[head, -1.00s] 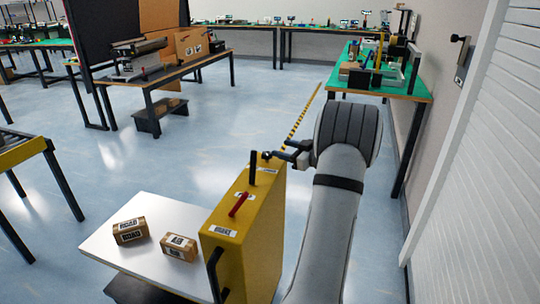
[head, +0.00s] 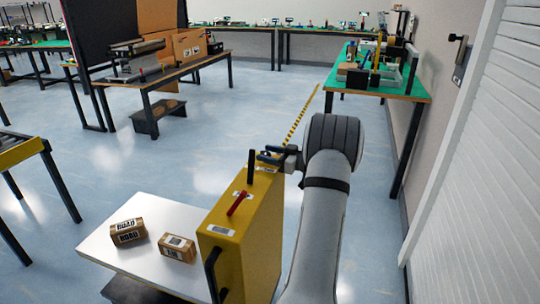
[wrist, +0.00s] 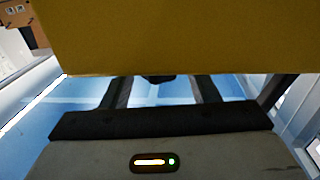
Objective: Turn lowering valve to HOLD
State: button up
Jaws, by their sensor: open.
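A yellow cabinet (head: 236,245) stands upright at the right end of a white platform (head: 110,248). On its top are a short, tilted red lever (head: 237,203) and, farther back, an upright black lever (head: 251,167). Small white labels lie near both; their words are too small to read, so I cannot tell which lever is the lowering valve. My gripper (head: 268,156) is open at the cabinet's far end, just right of the black lever; I cannot tell if it touches. In the wrist view a yellow panel (wrist: 170,38) fills the top, above my parted fingers (wrist: 162,92).
Two labelled brown boxes, a left one (head: 127,231) and a right one (head: 177,248), sit on the platform. A black handle (head: 212,272) is on the cabinet's near side. A green-topped bench (head: 405,88) stands behind right. A white shutter (head: 480,190) bounds the right.

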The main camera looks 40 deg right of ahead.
jog(key=shift+c, duration=0.5)
jog(key=c, duration=0.9)
jog(key=shift+o, duration=0.2)
jog(key=shift+a+m+h, duration=0.1)
jog(key=shift+m+h, duration=0.2)
jog(key=shift+h, duration=0.1)
jog(key=shift+m+t+h, duration=0.5)
jog(key=shift+m+h, duration=0.1)
jog(key=shift+h, duration=0.3)
jog(key=m+h, duration=0.2)
jog(key=h, duration=0.1)
jog(key=shift+s+a+f+t+h, duration=0.1)
jog(key=shift+a+t+h, duration=0.1)
jog(key=shift+t+h, duration=0.15)
jog(key=m+h+b, duration=0.2)
jog(key=shift+a+h, duration=0.15)
jog(key=shift+h, duration=0.2)
jog(key=shift+m+h+b, duration=0.45)
jog(key=shift+m+h, duration=0.25)
jog(key=shift+h, duration=0.6)
